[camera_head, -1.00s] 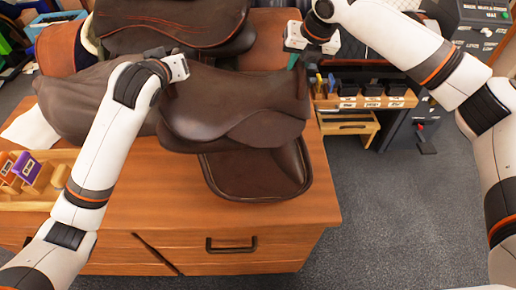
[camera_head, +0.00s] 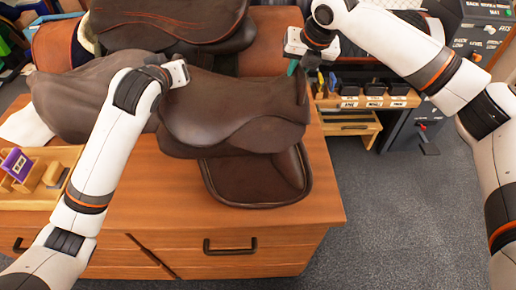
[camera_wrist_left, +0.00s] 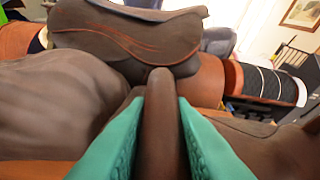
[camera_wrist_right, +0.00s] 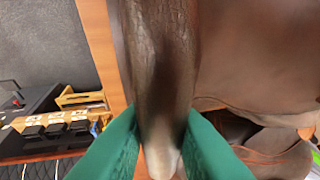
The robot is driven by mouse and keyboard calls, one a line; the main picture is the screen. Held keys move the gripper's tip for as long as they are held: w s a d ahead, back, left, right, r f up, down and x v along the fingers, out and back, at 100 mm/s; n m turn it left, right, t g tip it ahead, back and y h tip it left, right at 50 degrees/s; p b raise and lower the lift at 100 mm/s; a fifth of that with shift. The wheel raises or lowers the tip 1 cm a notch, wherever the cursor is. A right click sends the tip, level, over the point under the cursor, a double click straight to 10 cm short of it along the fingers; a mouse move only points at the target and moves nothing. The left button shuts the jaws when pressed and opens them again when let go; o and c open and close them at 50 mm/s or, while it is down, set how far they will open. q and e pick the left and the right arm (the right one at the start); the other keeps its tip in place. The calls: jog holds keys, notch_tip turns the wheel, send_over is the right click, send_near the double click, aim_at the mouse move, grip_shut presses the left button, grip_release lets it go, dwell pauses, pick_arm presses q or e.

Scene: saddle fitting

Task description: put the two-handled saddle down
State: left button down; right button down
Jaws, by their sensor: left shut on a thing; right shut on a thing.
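The two-handled saddle (camera_head: 235,118) is dark brown leather and shows in the middle of the head view, over the wooden bench (camera_head: 325,195). Its broad flap (camera_head: 255,180) hangs at the front. My left gripper (camera_head: 176,78) is shut on its left handle, a brown bar (camera_wrist_left: 158,135) between green fingers in the left wrist view. My right gripper (camera_head: 294,67) is shut on its right end; the right wrist view shows brown leather (camera_wrist_right: 158,60) between green fingers. A dark brown rounded form (camera_head: 75,95) lies left of the saddle. I cannot tell whether the saddle's underside touches anything.
Another saddle with red stitching (camera_head: 165,22) stands close behind. A wooden tray (camera_head: 50,197) with small blocks is at the bench's left end. A wooden rack with black bins (camera_head: 372,95) stands right of the bench. Grey floor (camera_head: 400,215) is clear at front right.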

pick_arm(q)
jog(key=shift+a+f+b, duration=0.25)
jog(key=shift+f+b, duration=0.2)
jog(key=shift+f, duration=0.1)
pick_arm(e)
jog(key=shift+w+d+f, duration=0.1)
jog(key=shift+d+f, duration=0.2)
jog(key=shift+f, duration=0.25)
pick_arm(q)
jog(key=c, duration=1.5)
grip_release()
pick_arm(e)
jog(key=c, duration=1.5)
grip_release()
pick_arm(q)
jog(key=shift+o, duration=1.1)
jog(key=shift+r, duration=0.1)
pick_arm(e)
jog(key=shift+o, duration=1)
jog(key=shift+r, duration=0.1)
pick_arm(q)
jog(key=shift+s+d, duration=0.1)
jog(key=shift+d, duration=0.05)
pick_arm(e)
jog(key=shift+a, duration=0.15)
